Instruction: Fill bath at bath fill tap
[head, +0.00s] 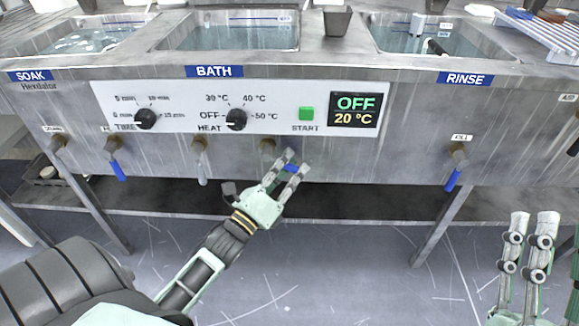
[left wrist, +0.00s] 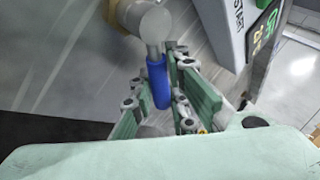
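In the left wrist view a blue tap handle (left wrist: 158,82) hangs from a round metal fitting (left wrist: 157,24) and lies between my left fingers, close to the right-hand ones, with a gap to the left-hand one. The left gripper looks open around it. My right gripper (head: 548,232) is at the lower right, apart from everything, looks open, and is partly cut off.
The display (head: 355,110) reads OFF, 20 °C, beside a green start button (head: 306,113). Another bath tap with a grey handle (head: 201,170) hangs to the left. Blue-handled taps hang under SOAK (head: 117,170) and RINSE (head: 455,178). A shelf (head: 370,205) runs below; the floor in front is clear.

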